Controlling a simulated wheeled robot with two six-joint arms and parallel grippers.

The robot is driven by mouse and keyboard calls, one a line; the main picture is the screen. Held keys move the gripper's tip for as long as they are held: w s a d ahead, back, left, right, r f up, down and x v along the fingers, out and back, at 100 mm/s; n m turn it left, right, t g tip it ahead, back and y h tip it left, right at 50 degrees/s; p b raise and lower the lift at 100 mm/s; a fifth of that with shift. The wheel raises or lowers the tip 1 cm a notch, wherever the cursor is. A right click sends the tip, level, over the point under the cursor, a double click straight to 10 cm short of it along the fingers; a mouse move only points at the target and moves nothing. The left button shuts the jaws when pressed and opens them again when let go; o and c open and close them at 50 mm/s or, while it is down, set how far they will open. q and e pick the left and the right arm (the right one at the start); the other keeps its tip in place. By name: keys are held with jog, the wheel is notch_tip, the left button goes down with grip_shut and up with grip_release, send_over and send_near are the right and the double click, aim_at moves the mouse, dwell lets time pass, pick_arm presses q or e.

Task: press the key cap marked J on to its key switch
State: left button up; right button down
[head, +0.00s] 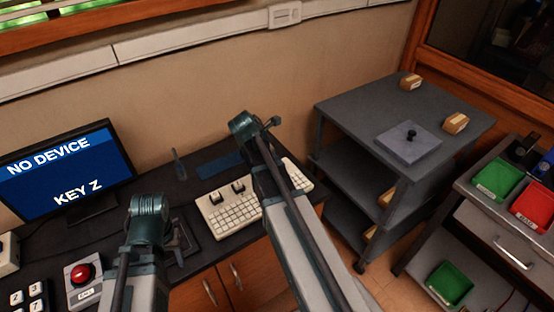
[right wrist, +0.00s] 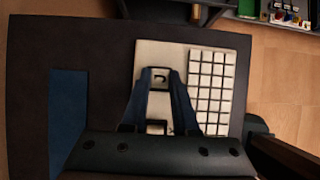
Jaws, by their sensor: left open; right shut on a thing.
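The white keyboard (head: 232,218) lies on the dark desk, with two raised dark switch spots (head: 238,187) on its upper strip. In the right wrist view the keyboard (right wrist: 176,55) lies below my right gripper (right wrist: 159,77). Its fingers are shut on a small pale key cap (right wrist: 159,84) with a dark hook-like mark; I cannot read it surely as J. The cap lines up over the keyboard's plain strip; I cannot tell whether it touches a switch. My left gripper (head: 181,243) is open and empty over the desk, left of the keyboard.
A monitor (head: 66,165) reads NO DEVICE, KEY Z. A red button box (head: 83,280) stands at the lower left. A blue mat (head: 220,165) lies behind the keyboard. A grey cart (head: 340,104) stands right, beyond a floor gap; green and red bins (head: 497,178) are farther right.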

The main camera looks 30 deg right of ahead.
pick_arm(q)
jog(key=shift+f+b, duration=0.4)
pick_arm(e)
jog(key=shift+f, duration=0.4)
dwell(0.4)
jog(key=shift+c, duration=0.6)
grip_release()
pick_arm(q)
jog(key=shift+r, duration=0.15)
pick_arm(e)
jog(key=shift+r, duration=0.15)
jog(key=shift+r+p, duration=3.4)
jog(key=shift+p, duration=0.15)
pick_arm(q)
notch_tip(320, 180, up, 7)
